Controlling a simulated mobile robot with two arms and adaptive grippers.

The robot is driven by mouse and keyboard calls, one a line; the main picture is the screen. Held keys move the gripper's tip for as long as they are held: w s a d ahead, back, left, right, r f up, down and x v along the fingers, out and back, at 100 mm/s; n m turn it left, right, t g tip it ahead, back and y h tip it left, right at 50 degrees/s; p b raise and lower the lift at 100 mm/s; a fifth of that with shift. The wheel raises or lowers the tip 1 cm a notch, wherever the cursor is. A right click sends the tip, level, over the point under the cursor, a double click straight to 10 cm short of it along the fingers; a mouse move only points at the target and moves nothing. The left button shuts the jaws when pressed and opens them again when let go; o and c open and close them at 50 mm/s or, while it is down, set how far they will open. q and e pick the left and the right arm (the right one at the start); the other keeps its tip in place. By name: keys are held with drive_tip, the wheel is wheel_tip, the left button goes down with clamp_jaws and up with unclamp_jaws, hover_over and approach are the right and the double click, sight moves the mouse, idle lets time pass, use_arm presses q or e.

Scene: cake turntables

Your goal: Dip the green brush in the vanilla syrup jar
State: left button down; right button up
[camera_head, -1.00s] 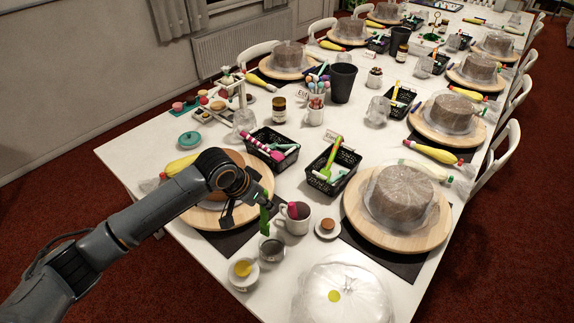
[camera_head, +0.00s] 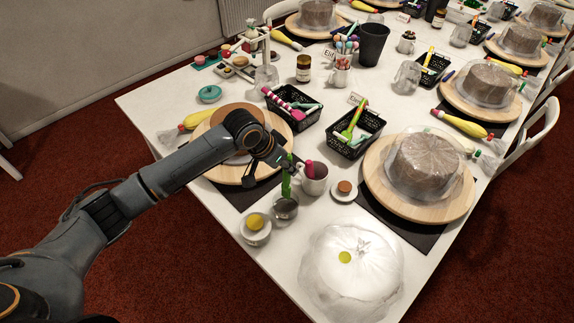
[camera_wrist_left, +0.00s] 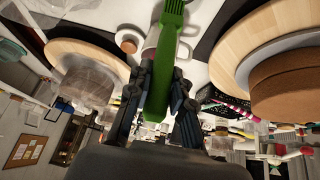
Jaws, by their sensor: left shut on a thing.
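My left gripper (camera_head: 284,162) is shut on the green brush (camera_head: 286,186), which hangs upright. In the left wrist view the brush (camera_wrist_left: 171,22) stands between the two fingers (camera_wrist_left: 160,98), its bristle end towards the top edge. Below the brush in the head view is a small glass jar (camera_head: 285,210), which looks like the syrup jar; I cannot read a label. The brush's lower end overlaps the jar's mouth; I cannot tell whether it is inside or just above. My right gripper is not in view.
A mug (camera_head: 318,186) with a pink-topped thing stands close to the right of the jar. A small dish with a yellow thing (camera_head: 255,222) is to its left. A plastic-covered white round thing (camera_head: 345,285) is in front. A wooden turntable (camera_head: 228,172) lies behind my arm.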

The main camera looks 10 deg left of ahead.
sight(287, 180)
use_arm(q)
drive_tip(key=shift+f+b, duration=0.35)
drive_tip(key=shift+f, duration=0.5)
wheel_tip(287, 180, down, 2)
drive_tip(key=shift+f+b, duration=0.15)
drive_tip(key=shift+b, duration=0.3)
drive_tip(key=shift+f+b, duration=0.55)
drive_tip(key=shift+f, duration=0.7)
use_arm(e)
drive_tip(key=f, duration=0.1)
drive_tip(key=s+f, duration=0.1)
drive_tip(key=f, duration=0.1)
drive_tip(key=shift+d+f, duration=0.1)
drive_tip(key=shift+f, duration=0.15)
use_arm(q)
drive_tip(key=shift+r, duration=0.15)
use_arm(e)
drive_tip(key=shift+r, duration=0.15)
use_arm(q)
wheel_tip(287, 180, up, 6)
drive_tip(key=p, duration=0.7)
drive_tip(key=shift+r, duration=0.2)
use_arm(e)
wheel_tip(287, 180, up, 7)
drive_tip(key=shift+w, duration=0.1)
